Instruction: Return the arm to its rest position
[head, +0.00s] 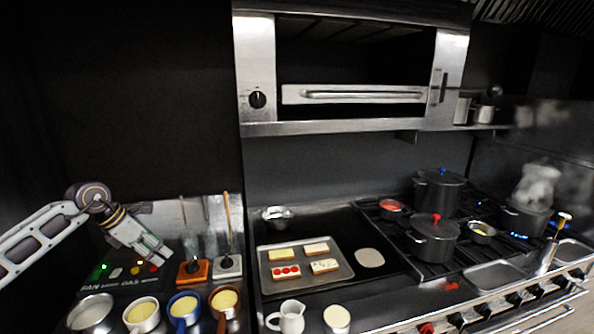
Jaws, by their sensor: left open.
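My left arm (40,232) comes in from the left edge and bends at a round joint. My left gripper (158,258) points down and to the right, above the dark control panel at the left. It is open, and I see nothing between its fingers. It hangs above and behind a row of pots and appears apart from them. My right gripper is not in view.
Several small pots, among them a blue one (184,308), stand at the front left. Beside the gripper are an orange block (193,272) and a grey block (228,266) with upright handles. A bread tray (343,272), white jug (291,317) and dark pots (433,238) lie right.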

